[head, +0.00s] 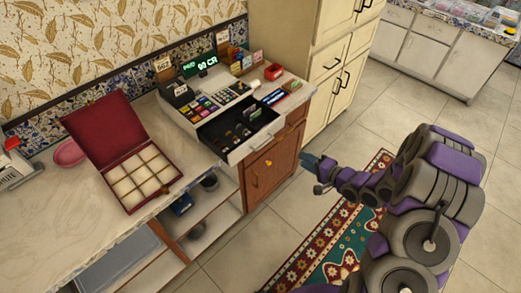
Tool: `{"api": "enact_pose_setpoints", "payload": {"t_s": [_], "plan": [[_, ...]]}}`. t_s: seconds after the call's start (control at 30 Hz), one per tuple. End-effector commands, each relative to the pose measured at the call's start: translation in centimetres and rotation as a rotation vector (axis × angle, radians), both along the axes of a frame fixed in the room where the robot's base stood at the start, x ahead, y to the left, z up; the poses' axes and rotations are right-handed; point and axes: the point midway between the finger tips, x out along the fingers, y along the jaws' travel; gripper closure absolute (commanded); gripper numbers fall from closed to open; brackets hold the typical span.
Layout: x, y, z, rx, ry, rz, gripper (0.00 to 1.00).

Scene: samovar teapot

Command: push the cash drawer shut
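The cash register (203,92) stands on the counter with a lit green display on top. Its cash drawer (256,143) is pulled out at the front and stands open. The drawer's dark inside shows several compartments with small items in them. My gripper (311,168) is to the right of the drawer and apart from it, over the floor in front of the counter. It is small and dark in the picture, and the state of its fingers is not clear.
An open red box (147,178) with empty cream compartments sits on the counter (60,217), left of the register. A wooden cabinet door (270,166) is below the drawer. Small signs and goods stand right of the register. A patterned rug (300,264) lies on the tiled floor.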

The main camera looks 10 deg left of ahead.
Motion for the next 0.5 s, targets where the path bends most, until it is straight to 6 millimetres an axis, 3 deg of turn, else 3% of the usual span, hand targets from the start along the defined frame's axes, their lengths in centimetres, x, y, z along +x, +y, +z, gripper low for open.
{"api": "enact_pose_setpoints", "payload": {"t_s": [0.23,0.5], "plan": [[-0.8,0.9,-0.1,0.139,0.018,0.017,0.65],[0.8,3.6,-0.9,0.132,0.02,0.02,0.65]]}}
